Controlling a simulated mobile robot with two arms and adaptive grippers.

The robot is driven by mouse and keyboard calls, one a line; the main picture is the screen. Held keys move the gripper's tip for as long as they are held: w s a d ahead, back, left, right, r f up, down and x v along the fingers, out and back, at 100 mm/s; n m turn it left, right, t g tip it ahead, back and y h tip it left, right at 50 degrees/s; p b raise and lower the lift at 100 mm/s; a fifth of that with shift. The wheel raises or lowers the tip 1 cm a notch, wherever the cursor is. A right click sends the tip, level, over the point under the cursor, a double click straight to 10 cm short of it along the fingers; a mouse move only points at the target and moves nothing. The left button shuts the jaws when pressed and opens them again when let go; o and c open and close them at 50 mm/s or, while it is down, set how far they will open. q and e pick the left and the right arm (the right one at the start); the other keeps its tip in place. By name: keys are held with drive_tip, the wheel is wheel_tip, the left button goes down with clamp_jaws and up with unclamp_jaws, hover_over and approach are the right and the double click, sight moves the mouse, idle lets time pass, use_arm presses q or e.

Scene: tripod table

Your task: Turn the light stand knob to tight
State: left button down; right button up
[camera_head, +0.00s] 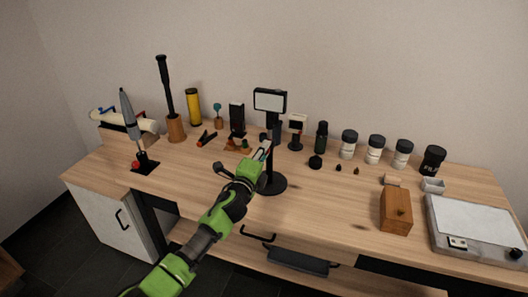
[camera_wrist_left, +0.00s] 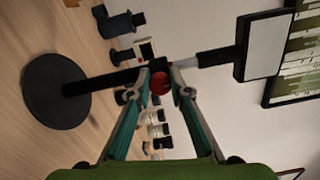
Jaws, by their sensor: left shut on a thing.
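The light stand has a black round base (camera_head: 272,184), a dark upright pole and a rectangular light panel (camera_head: 270,100) on top. It stands upright near the front middle of the table. In the left wrist view the base (camera_wrist_left: 54,91) is at left and the panel (camera_wrist_left: 266,45) at right. A red knob (camera_wrist_left: 160,83) is on the pole, partway up. My left gripper (camera_head: 264,150) reaches in from the front; in the wrist view its fingers (camera_wrist_left: 160,78) are shut on the knob, one on each side. In the head view the knob is hidden by my gripper. My right gripper is not in view.
A wooden box (camera_head: 396,211) and a flat grey device (camera_head: 475,232) lie at right. Several jars (camera_head: 375,149) stand along the back. A yellow cylinder (camera_head: 194,107) and a tall black-handled tool (camera_head: 164,85) stand at left. The wood table (camera_head: 325,200) is clear right of the base.

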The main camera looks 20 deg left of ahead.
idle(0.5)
use_arm(q)
drive_tip(key=c, duration=1.8)
unclamp_jaws()
drive_tip(key=shift+c, duration=0.2)
drive_tip(key=s, duration=1.2)
drive_tip(key=shift+a, duration=0.2)
